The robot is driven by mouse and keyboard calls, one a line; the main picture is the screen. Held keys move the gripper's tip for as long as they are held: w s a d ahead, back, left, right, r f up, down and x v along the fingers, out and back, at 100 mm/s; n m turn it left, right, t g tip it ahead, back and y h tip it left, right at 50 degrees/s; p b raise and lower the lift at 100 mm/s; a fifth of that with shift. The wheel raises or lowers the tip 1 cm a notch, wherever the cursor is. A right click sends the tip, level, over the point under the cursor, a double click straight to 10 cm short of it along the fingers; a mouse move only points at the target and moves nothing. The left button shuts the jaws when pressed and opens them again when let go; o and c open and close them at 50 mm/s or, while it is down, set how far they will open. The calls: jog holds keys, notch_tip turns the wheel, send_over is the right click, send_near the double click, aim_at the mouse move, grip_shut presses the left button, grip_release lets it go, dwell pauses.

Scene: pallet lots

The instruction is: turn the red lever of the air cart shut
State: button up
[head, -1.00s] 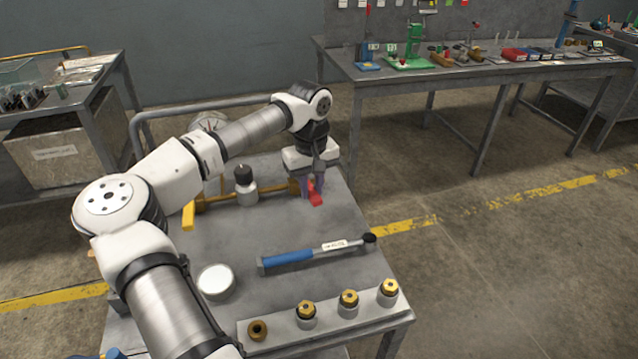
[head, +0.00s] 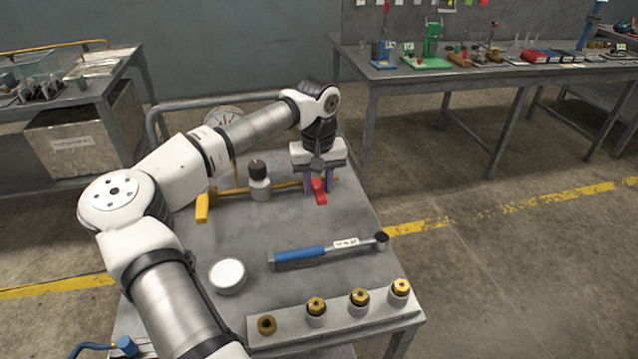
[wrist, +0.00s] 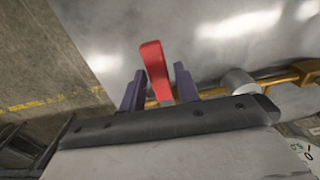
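The red lever (head: 320,193) sits at the right end of a brass pipe (head: 232,192) on the grey cart top (head: 300,225). It points toward the cart's front, roughly crosswise to the pipe. It also shows in the wrist view (wrist: 155,68). My gripper (head: 320,186) is open, pointing down, with one purple finger on each side of the lever. In the wrist view the fingers of my gripper (wrist: 159,88) stand apart from the lever, with a gap on both sides. The valve body under the lever is mostly hidden by my gripper.
A yellow lever (head: 201,208) is at the pipe's left end, with a black-topped fitting (head: 259,180) between. A gauge (head: 223,118) stands behind.

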aim_at(318, 189)
jog(key=shift+o, duration=1)
notch_tip(318, 189, up, 14)
jog(key=b, duration=0.1)
jog(key=shift+f, duration=0.15)
